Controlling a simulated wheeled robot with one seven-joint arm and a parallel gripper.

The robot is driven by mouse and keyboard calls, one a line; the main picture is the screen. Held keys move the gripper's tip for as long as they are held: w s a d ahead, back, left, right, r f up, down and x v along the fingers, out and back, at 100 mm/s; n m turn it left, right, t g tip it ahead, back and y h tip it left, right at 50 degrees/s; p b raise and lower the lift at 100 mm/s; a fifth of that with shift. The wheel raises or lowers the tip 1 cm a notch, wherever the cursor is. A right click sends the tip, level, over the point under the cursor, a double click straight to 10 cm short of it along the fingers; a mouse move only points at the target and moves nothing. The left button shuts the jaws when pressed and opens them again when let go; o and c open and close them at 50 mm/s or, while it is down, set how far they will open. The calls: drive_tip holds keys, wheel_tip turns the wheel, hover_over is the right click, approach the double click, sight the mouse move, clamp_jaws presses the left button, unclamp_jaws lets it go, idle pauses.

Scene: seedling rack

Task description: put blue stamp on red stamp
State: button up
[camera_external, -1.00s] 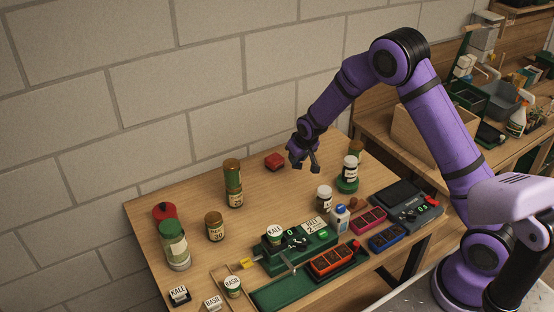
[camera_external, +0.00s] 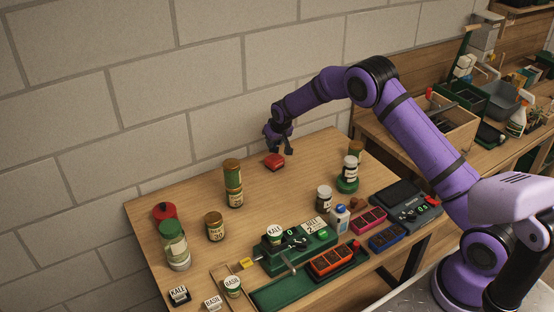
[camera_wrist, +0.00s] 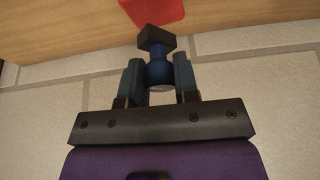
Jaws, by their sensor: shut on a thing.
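My gripper (camera_external: 282,148) is above the back of the wooden table, close to the wall. In the wrist view my gripper (camera_wrist: 160,80) is shut on the blue stamp (camera_wrist: 158,70), which has a blue rounded handle and a dark block-shaped base pointing away from the fingers. In the external view the blue stamp is too small to make out between the fingers. The red stamp (camera_external: 274,161) lies on the table just below and slightly left of my gripper. Part of its red surface (camera_wrist: 155,10) shows at the top of the wrist view, beyond the blue stamp's base. The two look apart.
Stacked jars (camera_external: 233,183) stand left of the red stamp. More jars (camera_external: 349,170) stand to the right on a green base. A green device (camera_external: 298,245) and a scale (camera_external: 406,203) fill the front. The block wall (camera_external: 200,100) is close behind my gripper.

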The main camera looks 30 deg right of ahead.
drive_tip(key=shift+f, duration=1.3)
drive_tip(key=o, duration=0.9)
drive_tip(key=shift+f, duration=0.1)
